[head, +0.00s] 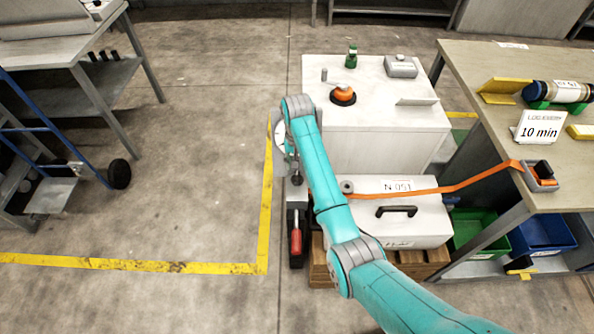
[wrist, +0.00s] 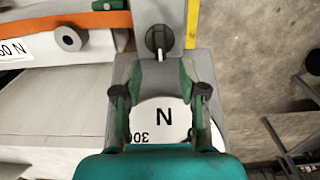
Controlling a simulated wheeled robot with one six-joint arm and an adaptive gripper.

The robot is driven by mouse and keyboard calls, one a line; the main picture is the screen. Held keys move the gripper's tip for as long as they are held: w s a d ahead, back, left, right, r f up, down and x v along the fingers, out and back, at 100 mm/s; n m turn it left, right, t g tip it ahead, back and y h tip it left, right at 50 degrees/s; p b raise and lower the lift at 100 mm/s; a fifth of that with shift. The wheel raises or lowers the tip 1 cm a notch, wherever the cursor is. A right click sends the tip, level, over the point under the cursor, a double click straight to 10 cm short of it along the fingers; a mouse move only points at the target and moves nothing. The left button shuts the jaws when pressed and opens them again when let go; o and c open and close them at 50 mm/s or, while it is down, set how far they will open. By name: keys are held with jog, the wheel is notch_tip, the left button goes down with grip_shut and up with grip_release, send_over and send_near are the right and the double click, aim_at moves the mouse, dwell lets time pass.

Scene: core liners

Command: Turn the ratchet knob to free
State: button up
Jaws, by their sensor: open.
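The ratchet knob (wrist: 158,40) shows in the wrist view as a dark round knob with a lighter grey bar pointing down the picture. It sits on a grey housing (wrist: 172,15). My gripper (wrist: 158,80) is open and empty, its two fingers spread over a white dial (wrist: 160,115) marked "N" and "300". The knob lies just beyond the fingertips, apart from them. In the head view my gripper (head: 291,168) hangs over the grey device beside the white case, partly hidden by my arm. The device has a red handle (head: 296,241) at its near end.
An orange strap (head: 440,190) runs from the white case (head: 400,222) to a holder (head: 540,176) on the right bench. A white cabinet (head: 375,150) with an orange-and-black knob (head: 343,95) stands behind.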

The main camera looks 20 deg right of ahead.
aim_at(297, 176)
jog(key=shift+r, duration=2.8)
jog(key=shift+s, duration=0.1)
